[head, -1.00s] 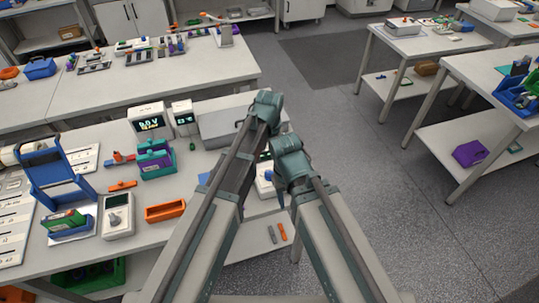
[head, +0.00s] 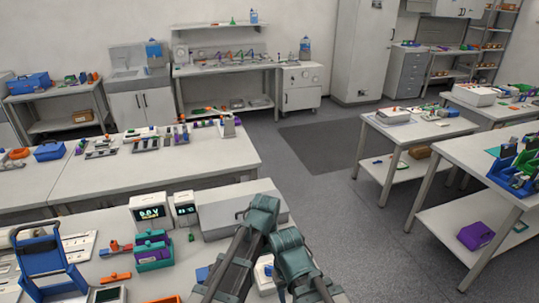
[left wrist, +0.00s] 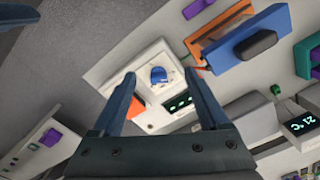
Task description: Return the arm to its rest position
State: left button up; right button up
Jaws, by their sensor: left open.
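My left gripper shows in the left wrist view (left wrist: 160,74), with its two dark fingers spread apart and nothing between them. It points down over a white device with a blue knob (left wrist: 159,75) and a small lit display; whether the fingers touch it I cannot tell, but they look apart from it. In the head view my two arms rise from the bottom centre, folded close together, with teal joints at their tops. The left fingers cannot be made out there. My right gripper does not show in either view.
Near bench at left: display meter (head: 152,212), smaller display unit (head: 185,208), grey box (head: 238,207), teal-and-purple block (head: 152,249), blue rack (head: 45,265). A second bench (head: 225,155) stands behind. Tables (head: 503,215) stand at right, with open floor (head: 370,235) between.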

pick_arm(q)
jog(key=s+a+f+b, duration=0.2)
jog(key=s+f+b, duration=0.1)
jog(key=s, duration=0.3)
jog(key=s+a+f+m+b, duration=0.1)
jog(key=s+a+f+b, duration=0.1)
jog(key=s+f, duration=0.3)
jog(key=shift+s+a+y+b, duration=0.25)
jog(key=shift+s+y+b, duration=0.15)
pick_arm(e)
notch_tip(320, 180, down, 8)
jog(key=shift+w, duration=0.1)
